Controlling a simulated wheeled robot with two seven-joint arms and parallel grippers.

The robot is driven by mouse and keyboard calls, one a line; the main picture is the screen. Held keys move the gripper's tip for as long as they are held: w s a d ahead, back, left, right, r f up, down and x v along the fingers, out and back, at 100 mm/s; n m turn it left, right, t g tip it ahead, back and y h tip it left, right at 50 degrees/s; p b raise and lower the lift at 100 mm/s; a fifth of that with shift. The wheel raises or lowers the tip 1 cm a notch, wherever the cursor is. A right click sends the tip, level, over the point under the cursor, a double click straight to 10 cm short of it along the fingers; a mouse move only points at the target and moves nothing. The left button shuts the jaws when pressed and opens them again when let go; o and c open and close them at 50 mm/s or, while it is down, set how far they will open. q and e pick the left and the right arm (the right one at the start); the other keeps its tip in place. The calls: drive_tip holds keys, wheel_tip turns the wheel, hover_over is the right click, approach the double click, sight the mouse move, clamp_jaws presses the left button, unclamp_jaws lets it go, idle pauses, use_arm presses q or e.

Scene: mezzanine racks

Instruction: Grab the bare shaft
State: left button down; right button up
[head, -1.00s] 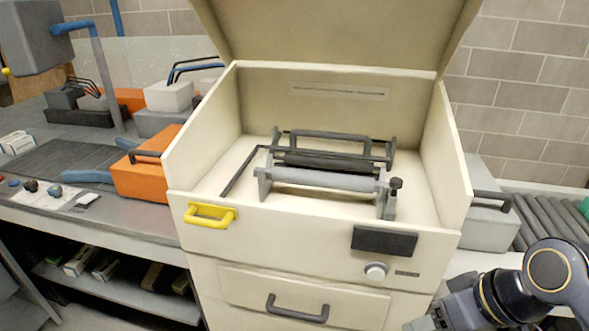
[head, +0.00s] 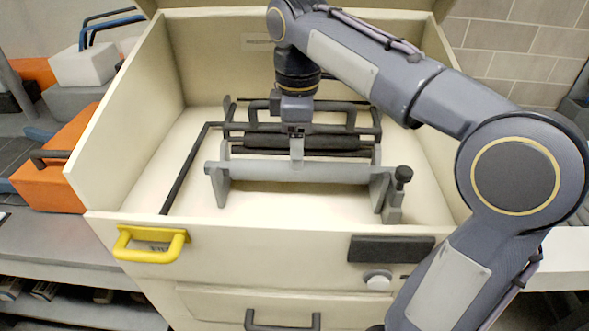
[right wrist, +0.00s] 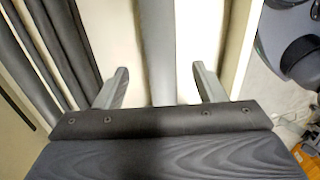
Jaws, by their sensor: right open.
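The bare shaft (head: 335,172) is a smooth light-grey bar lying level between two grey end brackets inside the open cream cabinet. My right gripper (head: 297,158) points down at the shaft, a little left of its middle. In the right wrist view, the shaft (right wrist: 158,45) runs between the two spread fingers of my open right gripper (right wrist: 160,70), with pale gaps on both sides. The fingers are not closed on it. How far down they reach around it is hard to tell. My left gripper is out of view.
Just behind the shaft sits a dark roller (head: 300,142) with a black handle frame. A black-knobbed post (head: 401,180) stands at the shaft's right end. The cream cabinet's side walls (head: 128,115) enclose the space. A yellow handle (head: 150,245) is on its front.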

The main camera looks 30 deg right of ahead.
wheel_tip(320, 180, down, 5)
drive_tip(key=shift+s+d+r+b, duration=0.1)
drive_tip(key=shift+s+b, duration=0.05)
drive_tip(key=shift+b, duration=0.3)
drive_tip(key=shift+r, duration=0.1)
clamp_jaws()
